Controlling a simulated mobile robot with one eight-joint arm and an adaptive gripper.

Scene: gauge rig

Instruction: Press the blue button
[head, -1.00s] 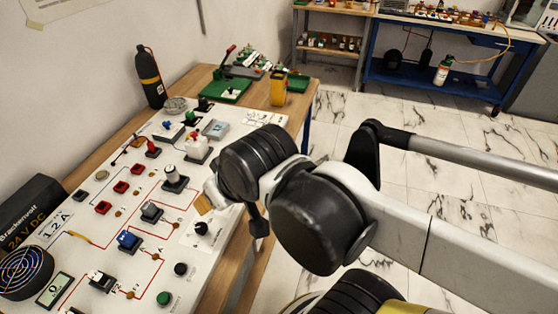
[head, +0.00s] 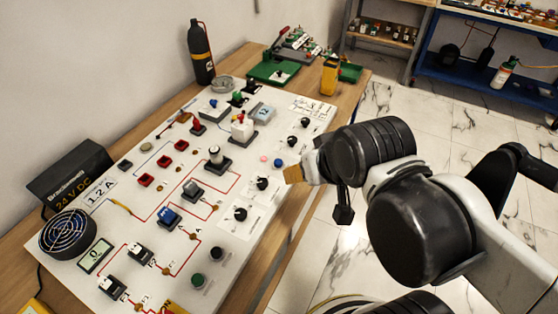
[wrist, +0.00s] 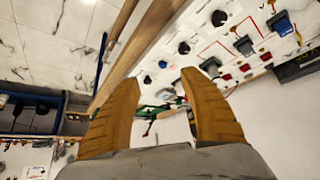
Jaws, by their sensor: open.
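A small round blue button (head: 278,162) sits on the white panel (head: 235,190), close to its right edge, beside a pink button (head: 264,159). A larger blue rocker switch (head: 168,217) is further left and nearer on the panel; it also shows in the wrist view (wrist: 282,24). My gripper (head: 293,174) is at the panel's right edge, just right of and nearer than the small blue button. In the wrist view, its two tan fingers (wrist: 156,85) are apart with nothing between them. Whether they touch anything cannot be told.
Black knobs (head: 262,184), a green button (head: 198,280), several red switches and wires cover the panel. A black bottle (head: 201,53) stands behind it, a yellow device (head: 329,76) at the back right. Open floor lies right of the wooden bench.

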